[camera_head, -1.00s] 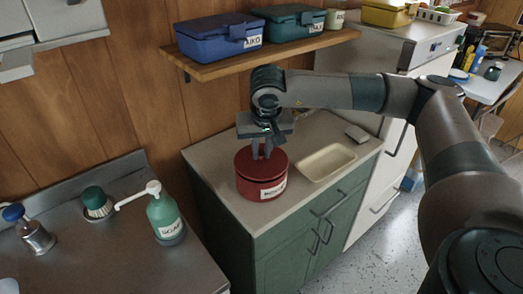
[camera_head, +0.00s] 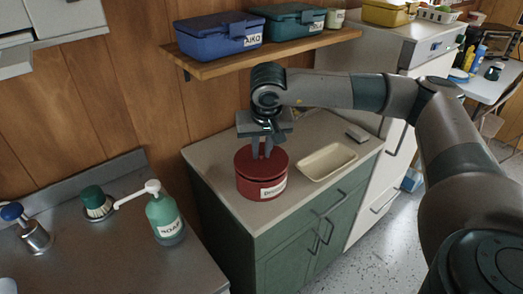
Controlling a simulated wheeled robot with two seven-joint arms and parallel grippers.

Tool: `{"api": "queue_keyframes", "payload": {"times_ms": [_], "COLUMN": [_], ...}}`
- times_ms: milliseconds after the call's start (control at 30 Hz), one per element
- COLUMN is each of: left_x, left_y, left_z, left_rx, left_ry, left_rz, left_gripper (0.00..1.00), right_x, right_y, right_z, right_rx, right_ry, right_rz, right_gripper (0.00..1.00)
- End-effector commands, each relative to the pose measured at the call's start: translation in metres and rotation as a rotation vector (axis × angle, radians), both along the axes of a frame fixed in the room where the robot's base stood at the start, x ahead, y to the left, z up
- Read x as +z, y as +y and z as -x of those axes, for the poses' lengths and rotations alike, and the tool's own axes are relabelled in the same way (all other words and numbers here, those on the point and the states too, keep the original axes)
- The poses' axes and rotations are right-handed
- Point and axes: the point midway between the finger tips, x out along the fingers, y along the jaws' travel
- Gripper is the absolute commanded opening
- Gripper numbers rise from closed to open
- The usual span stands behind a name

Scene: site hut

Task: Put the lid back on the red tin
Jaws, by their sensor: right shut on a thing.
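The red tin (camera_head: 250,187) with a white label stands upright on the light counter of the green cabinet. Its red lid (camera_head: 277,158) is at the top of the tin, in line with it; I cannot tell whether it is fully seated. My right gripper (camera_head: 262,152) points straight down over the middle of the lid and is shut on it. The grip point itself is too small to make out. My left gripper is not in view.
A cream tray (camera_head: 327,161) lies just right of the tin, and a small grey item (camera_head: 357,134) lies behind it. A wooden shelf (camera_head: 290,53) with blue and green boxes hangs above. A soap bottle (camera_head: 164,217) stands on the steel worktop at left.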

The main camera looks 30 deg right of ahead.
Motion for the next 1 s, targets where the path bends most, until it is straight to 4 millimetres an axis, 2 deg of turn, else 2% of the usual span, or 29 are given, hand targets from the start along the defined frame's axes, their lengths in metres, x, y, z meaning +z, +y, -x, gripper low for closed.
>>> {"api": "queue_keyframes", "payload": {"times_ms": [1000], "left_x": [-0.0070], "left_y": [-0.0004], "left_z": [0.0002], "left_rx": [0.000], "left_ry": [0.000], "left_rz": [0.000], "left_gripper": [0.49], "right_x": [-0.0006], "right_y": [0.0004], "right_z": [0.0001], "right_rx": [0.000], "right_ry": [0.000], "right_rz": [-0.001], "right_gripper": [0.00]}}
